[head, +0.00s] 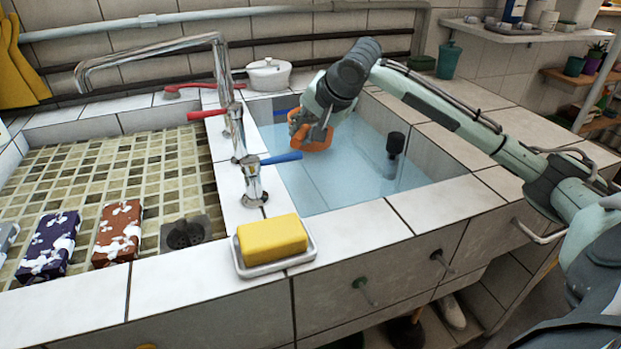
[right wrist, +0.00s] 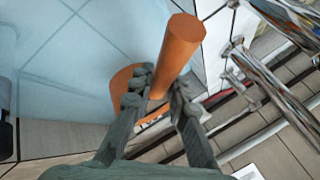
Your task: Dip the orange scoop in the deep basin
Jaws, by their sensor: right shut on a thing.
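The orange scoop (head: 318,146) is at the back left part of the deep basin (head: 360,193), which holds clear blue water. My right gripper (head: 316,126) is shut on the scoop. In the right wrist view, the scoop's thick orange handle (right wrist: 179,45) rises between the fingers (right wrist: 160,98), and its bowl shows partly behind them. I cannot tell whether the bowl touches the water. My left gripper is not in view.
A chrome faucet (head: 221,70) with red and blue levers stands left of the basin. A yellow sponge (head: 271,238) sits on a dish at the front ledge. A black standpipe (head: 394,147) stands inside the basin's right side. A white pot (head: 268,74) stands behind.

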